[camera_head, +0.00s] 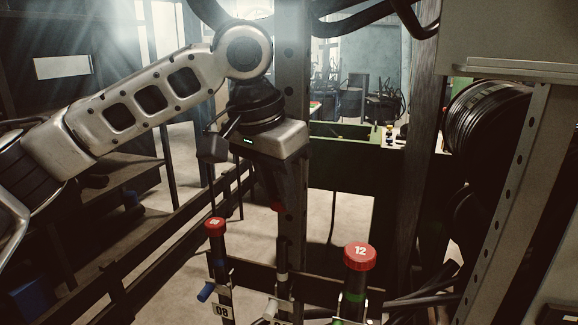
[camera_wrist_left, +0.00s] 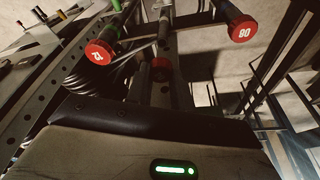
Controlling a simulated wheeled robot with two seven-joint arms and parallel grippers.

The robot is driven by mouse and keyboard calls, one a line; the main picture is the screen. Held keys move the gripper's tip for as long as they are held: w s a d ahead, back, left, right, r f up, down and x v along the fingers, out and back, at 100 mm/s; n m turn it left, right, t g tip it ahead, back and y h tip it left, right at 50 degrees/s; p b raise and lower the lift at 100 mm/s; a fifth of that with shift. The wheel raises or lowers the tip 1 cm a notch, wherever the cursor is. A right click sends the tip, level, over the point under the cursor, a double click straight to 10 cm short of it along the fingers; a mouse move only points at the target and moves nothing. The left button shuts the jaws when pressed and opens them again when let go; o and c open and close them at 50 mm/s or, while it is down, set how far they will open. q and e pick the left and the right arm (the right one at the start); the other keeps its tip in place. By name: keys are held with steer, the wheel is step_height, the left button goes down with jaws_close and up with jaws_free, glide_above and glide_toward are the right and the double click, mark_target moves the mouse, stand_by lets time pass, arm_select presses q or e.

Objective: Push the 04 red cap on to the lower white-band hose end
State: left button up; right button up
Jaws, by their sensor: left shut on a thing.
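My left gripper (camera_head: 277,200) points down from above and is shut on a red cap (camera_head: 277,207). Only a small part of the cap shows below the fingers, and its number is hidden. The cap also shows in the left wrist view (camera_wrist_left: 160,66), just past the gripper body. The white-band hose end (camera_head: 282,262) stands upright below the gripper, dark with a pale band. In the head view a gap shows between the cap and the hose top. My right gripper is not in view.
A hose end with a red 08 cap (camera_head: 215,227) stands to the left. A green-banded hose end with a red 12 cap (camera_head: 359,257) stands to the right. A perforated post (camera_head: 292,100) rises close behind my gripper. Dark rails run at the left.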

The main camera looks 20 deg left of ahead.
mark_target(276, 200)
arm_select(q)
steer(key=shift+w+d+r, duration=0.1)
steer(key=shift+w+r, duration=0.1)
steer(key=shift+r, duration=0.4)
steer(key=shift+s, duration=0.1)
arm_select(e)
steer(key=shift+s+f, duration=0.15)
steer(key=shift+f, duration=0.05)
arm_select(q)
steer(key=shift+s, duration=0.1)
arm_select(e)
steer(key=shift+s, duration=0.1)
arm_select(q)
steer(key=shift+n, duration=0.3)
steer(key=shift+f+b, duration=0.7)
steer(key=shift+f, duration=1.05)
steer(key=shift+f+b, duration=0.3)
steer(key=shift+f, duration=0.85)
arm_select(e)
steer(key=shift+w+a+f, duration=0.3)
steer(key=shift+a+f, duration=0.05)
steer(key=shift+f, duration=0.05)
